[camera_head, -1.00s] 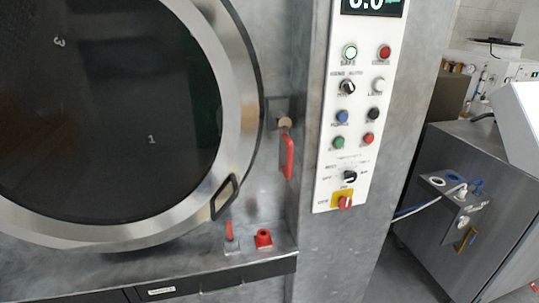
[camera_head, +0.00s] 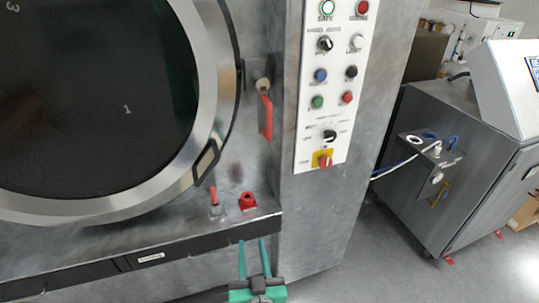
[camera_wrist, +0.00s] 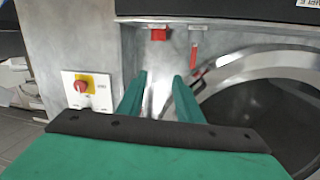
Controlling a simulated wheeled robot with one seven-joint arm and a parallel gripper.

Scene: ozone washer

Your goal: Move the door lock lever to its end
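A red lever (camera_head: 266,117), which looks like the door lock lever, hangs almost straight down from a pale pivot (camera_head: 262,84) on the metal panel right of the round door (camera_head: 205,90). My gripper (camera_head: 253,241) is open and empty, low in the head view, below the lever and in front of the machine's ledge. The wrist view, which looks upside down, shows the two green fingers apart (camera_wrist: 160,78) with bare metal between them. I cannot make out the large lever there; the fingers may hide it.
A white control panel (camera_head: 318,145) with buttons and a red-yellow switch (camera_head: 323,160) is at the right. A grey cabinet (camera_head: 450,185) stands farther right.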

